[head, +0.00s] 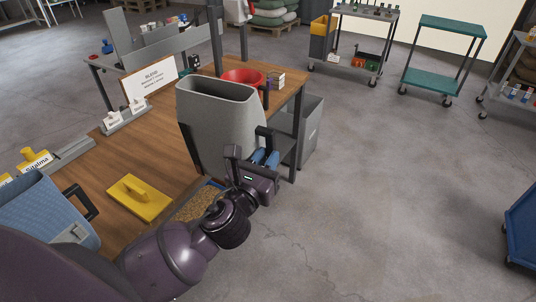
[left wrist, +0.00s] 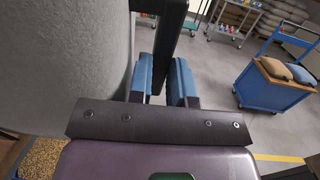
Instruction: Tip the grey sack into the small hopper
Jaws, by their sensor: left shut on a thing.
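The grey sack (head: 215,115) stands upright with its wide mouth open at the top, at the right part of the wooden bench. It has a dark handle on its right side. My left gripper (head: 264,158) is shut on that handle; in the left wrist view the blue finger pads (left wrist: 167,80) lie on both sides of the dark handle, with the grey sack (left wrist: 65,60) filling the left. I cannot tell if the sack's base touches anything. A red round vessel (head: 243,76) stands just behind the sack, partly hidden; I cannot tell whether it is the small hopper. My right gripper is out of view.
A blue sack (head: 38,215) with a dark handle and a yellow float (head: 138,199) are on the bench (head: 165,155) at left. A bin of grain (head: 198,204) lies below the sack. A sign (head: 150,83) stands behind. The floor at right is open, with carts beyond.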

